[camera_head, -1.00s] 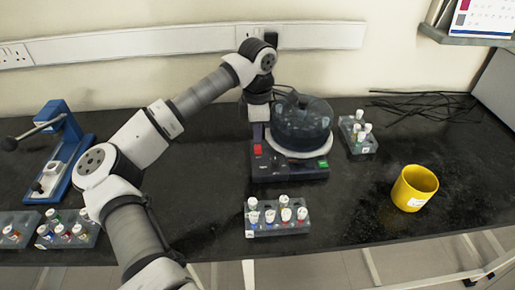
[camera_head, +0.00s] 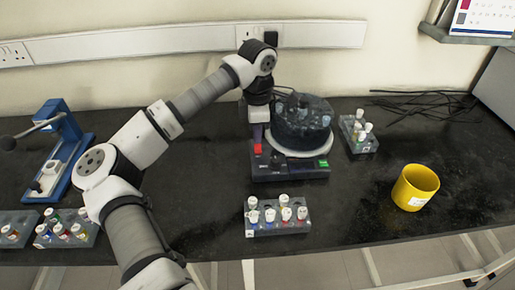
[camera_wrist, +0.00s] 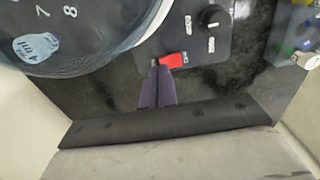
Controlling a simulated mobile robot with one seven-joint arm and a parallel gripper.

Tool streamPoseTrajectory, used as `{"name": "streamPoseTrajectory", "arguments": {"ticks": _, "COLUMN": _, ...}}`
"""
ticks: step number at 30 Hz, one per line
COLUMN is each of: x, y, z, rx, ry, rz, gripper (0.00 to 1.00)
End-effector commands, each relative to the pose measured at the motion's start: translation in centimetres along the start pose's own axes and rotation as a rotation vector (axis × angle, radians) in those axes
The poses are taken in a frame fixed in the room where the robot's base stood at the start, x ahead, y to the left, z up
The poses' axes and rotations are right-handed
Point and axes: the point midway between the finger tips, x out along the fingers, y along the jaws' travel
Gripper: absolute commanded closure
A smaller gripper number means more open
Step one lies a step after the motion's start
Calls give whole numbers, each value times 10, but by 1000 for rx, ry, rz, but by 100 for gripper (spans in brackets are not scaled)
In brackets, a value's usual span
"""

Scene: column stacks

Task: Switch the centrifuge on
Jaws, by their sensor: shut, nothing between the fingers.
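The centrifuge (camera_head: 290,174) stands on the black bench, with a dark rounded bowl and a control base in front. A red switch (camera_head: 257,148) sits at the left of its base; it also shows in the wrist view (camera_wrist: 174,60). A green part (camera_head: 322,163) is at the right of the base. My gripper (camera_head: 258,138) is shut and empty, pointing down just behind the red switch. In the wrist view my purple fingertips (camera_wrist: 156,70) are right beside the red switch; I cannot tell whether they touch it. A black knob (camera_wrist: 212,17) is on the panel.
A tube rack (camera_head: 278,229) stands in front of the centrifuge, another (camera_head: 364,147) to its right. A yellow cup (camera_head: 414,188) stands farther right. A blue press (camera_head: 62,160) and more racks (camera_head: 85,240) are at left. Black cables (camera_head: 425,104) lie at the back.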

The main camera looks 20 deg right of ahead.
Motion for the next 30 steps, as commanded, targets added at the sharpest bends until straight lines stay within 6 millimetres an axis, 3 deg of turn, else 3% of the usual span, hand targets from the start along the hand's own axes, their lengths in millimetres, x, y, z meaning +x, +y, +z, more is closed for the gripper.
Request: {"name": "streamPoseTrajectory", "arguments": {"ticks": 30, "x": 15, "y": 0, "z": 0, "rx": 0, "ry": 0, "rz": -1, "gripper": 100}}
